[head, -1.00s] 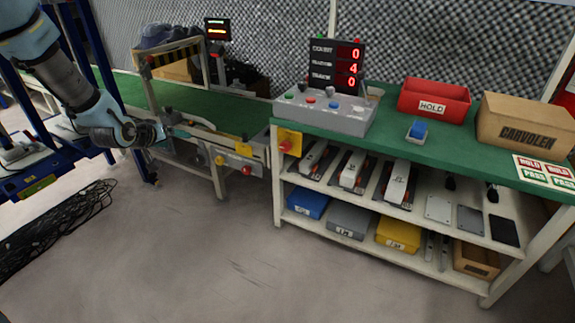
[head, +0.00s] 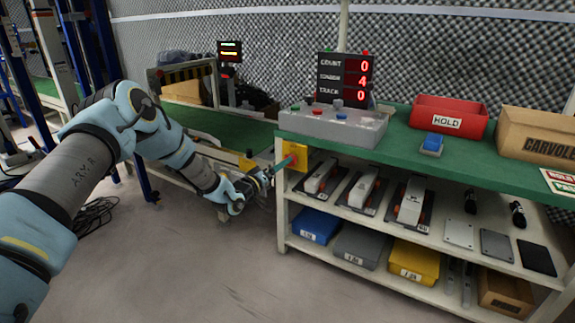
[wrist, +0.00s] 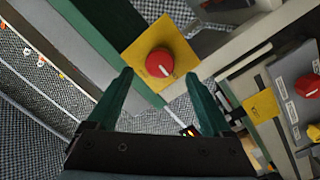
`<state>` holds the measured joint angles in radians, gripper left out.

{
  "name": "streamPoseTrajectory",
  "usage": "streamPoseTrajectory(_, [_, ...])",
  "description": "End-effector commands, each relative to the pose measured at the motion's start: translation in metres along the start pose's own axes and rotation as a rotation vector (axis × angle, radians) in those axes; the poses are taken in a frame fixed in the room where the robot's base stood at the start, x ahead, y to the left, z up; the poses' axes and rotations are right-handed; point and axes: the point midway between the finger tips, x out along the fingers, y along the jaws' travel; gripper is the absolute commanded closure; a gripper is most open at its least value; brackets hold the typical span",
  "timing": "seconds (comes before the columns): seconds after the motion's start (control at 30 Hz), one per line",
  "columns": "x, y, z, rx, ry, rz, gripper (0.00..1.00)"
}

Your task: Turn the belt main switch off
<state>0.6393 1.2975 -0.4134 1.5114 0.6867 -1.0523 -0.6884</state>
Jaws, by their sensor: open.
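The switch is a red rotary knob (wrist: 159,62) on a square yellow plate (wrist: 148,38), with a small white mark on its lower right edge in the wrist view. In the head view its yellow plate (head: 299,150) is on the left end of the green-topped bench, and my gripper hides most of the knob. My gripper (head: 285,163) is at the plate, jaws open. In the wrist view its two teal fingers (wrist: 160,76) are spread, one to each side below the knob. Whether they touch it I cannot tell.
A grey button console (head: 333,126) stands on the bench above the plate. A display (head: 344,78) reads 0, 4, 0. A grey panel (wrist: 285,75) with another red knob (wrist: 307,85) is at right in the wrist view. The floor before the bench is clear.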

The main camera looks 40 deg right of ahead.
Motion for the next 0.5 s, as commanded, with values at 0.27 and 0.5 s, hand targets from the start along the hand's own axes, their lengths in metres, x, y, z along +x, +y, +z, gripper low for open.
streamPoseTrajectory(0.27, [0.04, -0.001, 0.001, 0.0, 0.0, 0.001, 0.16])
streamPoseTrajectory(0.5, [0.049, 0.0, 0.0, 0.0, 0.0, -0.001, 0.16])
